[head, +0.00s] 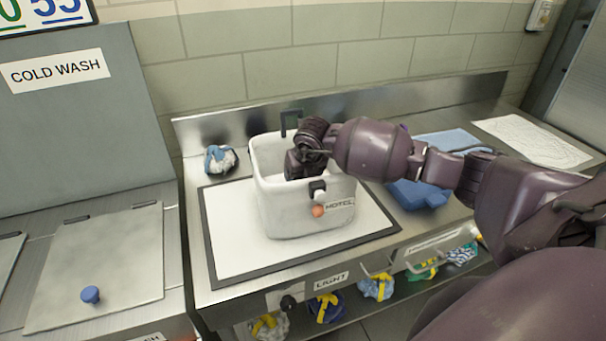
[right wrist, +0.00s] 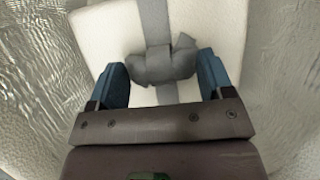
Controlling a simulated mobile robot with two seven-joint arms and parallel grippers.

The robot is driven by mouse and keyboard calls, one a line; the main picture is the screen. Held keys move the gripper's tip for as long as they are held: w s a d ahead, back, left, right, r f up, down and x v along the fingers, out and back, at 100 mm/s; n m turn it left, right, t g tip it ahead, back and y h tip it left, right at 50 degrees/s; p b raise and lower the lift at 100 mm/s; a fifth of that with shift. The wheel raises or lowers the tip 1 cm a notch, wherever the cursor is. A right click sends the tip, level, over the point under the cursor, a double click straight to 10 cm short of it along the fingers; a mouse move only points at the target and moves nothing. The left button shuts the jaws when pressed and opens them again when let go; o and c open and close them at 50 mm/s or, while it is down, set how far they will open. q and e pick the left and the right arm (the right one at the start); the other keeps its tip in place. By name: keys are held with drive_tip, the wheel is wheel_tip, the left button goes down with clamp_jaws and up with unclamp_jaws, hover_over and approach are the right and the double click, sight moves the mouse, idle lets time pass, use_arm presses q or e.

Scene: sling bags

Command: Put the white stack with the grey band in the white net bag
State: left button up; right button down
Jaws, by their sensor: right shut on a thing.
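The blue fingers (right wrist: 163,75) are shut on the band's grey knot (right wrist: 163,63). Whether the stack touches the bag's bottom cannot be told. My left gripper is not in view.
A dark-edged white mat (head: 231,230) lies under the bag. A blue-and-white bundle (head: 220,160) sits behind left. A blue item (head: 420,193) and white sheet (head: 532,139) lie right. Several bundles fill the shelf below. The steel counter's back edge (head: 240,123) rises behind.

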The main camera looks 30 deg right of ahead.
drive_tip(key=shift+f, duration=0.2)
drive_tip(key=shift+c, duration=1.6)
unclamp_jaws()
drive_tip(key=shift+f, duration=0.1)
drive_tip(key=shift+o, duration=1.6)
drive_tip(key=b+v, duration=0.1)
drive_tip(key=v, duration=1.1)
drive_tip(key=shift+s+a, duration=0.1)
drive_tip(key=shift+s, duration=0.05)
